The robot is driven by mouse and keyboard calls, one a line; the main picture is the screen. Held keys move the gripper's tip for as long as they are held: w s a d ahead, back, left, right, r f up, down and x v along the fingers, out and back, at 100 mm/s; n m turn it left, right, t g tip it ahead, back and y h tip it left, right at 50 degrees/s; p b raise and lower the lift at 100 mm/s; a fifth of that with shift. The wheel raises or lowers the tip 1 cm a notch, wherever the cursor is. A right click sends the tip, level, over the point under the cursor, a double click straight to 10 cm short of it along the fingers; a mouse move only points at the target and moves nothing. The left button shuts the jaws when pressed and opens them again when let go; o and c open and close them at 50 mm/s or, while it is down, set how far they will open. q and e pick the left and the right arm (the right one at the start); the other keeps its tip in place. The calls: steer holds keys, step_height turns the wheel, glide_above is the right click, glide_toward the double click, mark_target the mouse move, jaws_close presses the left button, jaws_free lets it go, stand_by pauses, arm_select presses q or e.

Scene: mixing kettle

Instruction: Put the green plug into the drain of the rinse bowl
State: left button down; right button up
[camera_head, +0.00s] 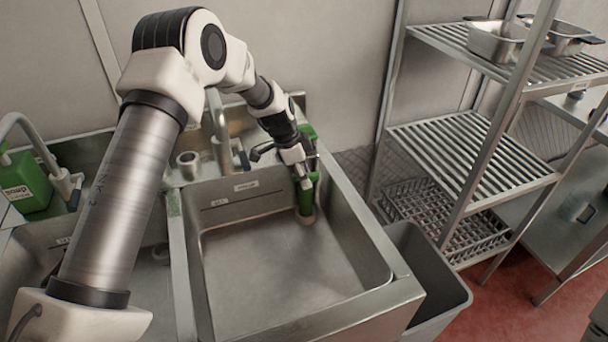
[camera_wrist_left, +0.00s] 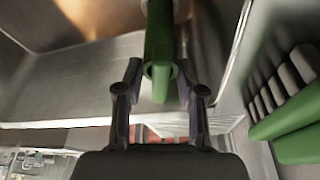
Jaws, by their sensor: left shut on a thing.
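The green plug (camera_head: 306,203) is a long green handle, upright or nearly so, in the far right corner of the rinse bowl (camera_head: 262,268). My left gripper (camera_head: 307,180) is shut on its upper part, and in the left wrist view the green handle (camera_wrist_left: 159,42) lies between the two fingers (camera_wrist_left: 158,70). The plug's lower end meets a tan round patch at the bowl floor. I cannot tell whether it is seated in the drain, as the drain opening is hidden. My right gripper is not in view.
A tap (camera_head: 219,130) stands behind the bowl. A green bottle (camera_head: 26,184) stands at the left. A grey bin (camera_head: 430,275) and a metal shelf rack (camera_head: 455,150) are at the right. A green brush (camera_wrist_left: 290,120) lies close to the gripper. The bowl's floor is otherwise clear.

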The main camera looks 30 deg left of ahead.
arm_select(q)
steer(key=shift+f, duration=0.2)
steer(key=shift+c, duration=0.7)
jaws_free()
steer(key=shift+r, duration=0.1)
steer(key=shift+r, duration=0.1)
steer(key=shift+a+r+p, duration=0.15)
steer(key=shift+r+p, duration=0.15)
steer(key=shift+r, duration=0.25)
steer(key=shift+p+v, duration=1.9)
steer(key=shift+v, duration=0.9)
steer(key=shift+s+a, duration=0.1)
